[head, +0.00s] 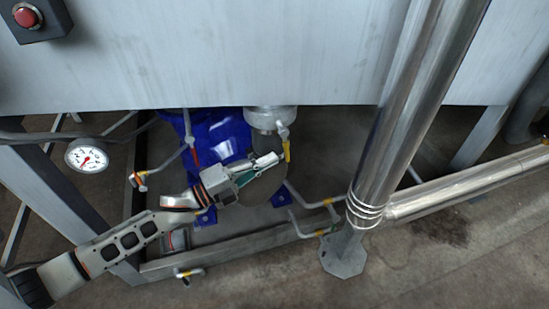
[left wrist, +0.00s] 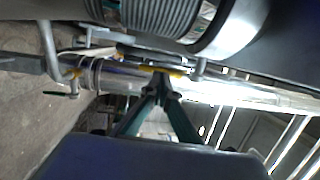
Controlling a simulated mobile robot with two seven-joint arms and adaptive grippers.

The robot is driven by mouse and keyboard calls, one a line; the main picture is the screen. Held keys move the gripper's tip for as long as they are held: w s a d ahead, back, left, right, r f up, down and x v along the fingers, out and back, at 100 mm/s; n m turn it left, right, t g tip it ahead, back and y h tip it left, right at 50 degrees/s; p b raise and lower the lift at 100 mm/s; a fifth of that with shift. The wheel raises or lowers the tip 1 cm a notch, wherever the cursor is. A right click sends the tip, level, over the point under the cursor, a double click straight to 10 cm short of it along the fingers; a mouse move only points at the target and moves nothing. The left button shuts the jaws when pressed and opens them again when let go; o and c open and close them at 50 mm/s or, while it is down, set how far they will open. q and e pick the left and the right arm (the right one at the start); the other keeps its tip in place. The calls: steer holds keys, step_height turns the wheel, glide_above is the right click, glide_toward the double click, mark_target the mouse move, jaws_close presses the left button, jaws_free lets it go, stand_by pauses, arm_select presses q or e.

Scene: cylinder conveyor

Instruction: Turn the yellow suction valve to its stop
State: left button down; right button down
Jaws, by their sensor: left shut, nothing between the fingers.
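A yellow valve handle (head: 287,151) hangs down beside the grey pipe fitting above the blue pump (head: 222,135) in the head view. My left gripper (head: 276,159) reaches in from the left, under the steel panel, with its fingertips just left of this handle. In the left wrist view, my left gripper's fingers (left wrist: 160,92) are shut and empty. A yellow bar (left wrist: 162,70) lies just beyond the fingertips there; I cannot tell whether they touch it. My right gripper is in neither view.
A steel panel (head: 220,55) overhangs the work spot. A thick vertical pipe (head: 395,110) stands to the right. A pressure gauge (head: 86,156) is at the left. Several small valves with yellow marks sit on thin pipes nearby. A frame rail (head: 220,246) runs low in front.

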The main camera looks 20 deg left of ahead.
arm_select(q)
steer(key=shift+x, duration=0.95)
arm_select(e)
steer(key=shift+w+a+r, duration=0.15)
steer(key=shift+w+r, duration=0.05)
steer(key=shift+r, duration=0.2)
